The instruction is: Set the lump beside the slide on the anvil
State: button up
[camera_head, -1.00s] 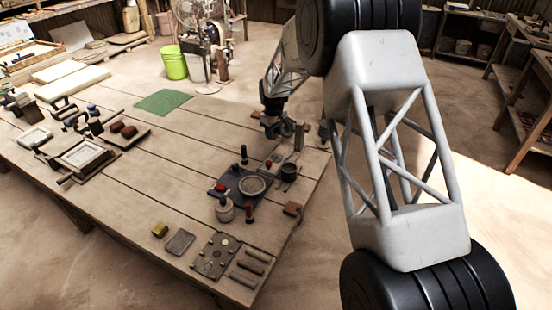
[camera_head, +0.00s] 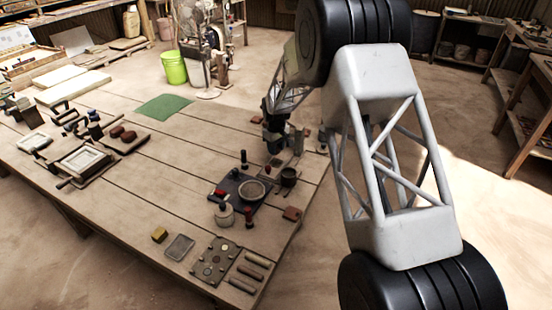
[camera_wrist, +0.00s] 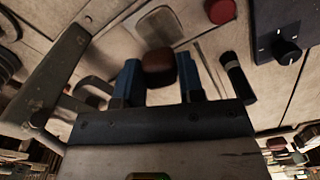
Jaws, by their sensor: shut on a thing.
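My gripper (camera_wrist: 160,85) shows in the wrist view with two blue fingers, shut on a reddish-brown lump (camera_wrist: 160,62). A pale plate with a rounded outline (camera_wrist: 158,22) lies just beyond the lump; I cannot tell whether the lump touches it. I cannot tell surely which part is the slide or the anvil. In the head view my gripper (camera_head: 275,144) is low over the table's far right edge, and its fingers and the lump are too small and dark to make out.
A red round piece (camera_wrist: 220,11) and a dark-handled tool (camera_wrist: 238,78) lie right of the gripper in the wrist view, near a dark knobbed box (camera_wrist: 285,28). A grey metal bar (camera_wrist: 55,75) stands close on the left. The table's middle (camera_head: 165,165) is clear.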

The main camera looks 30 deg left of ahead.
aim_at(276, 163)
jog(key=shift+f, duration=0.75)
jog(key=shift+f, duration=1.9)
jog(key=shift+f, duration=0.1)
jog(key=o, duration=0.9)
notch_tip(276, 163, up, 12)
jog(key=shift+r, duration=0.15)
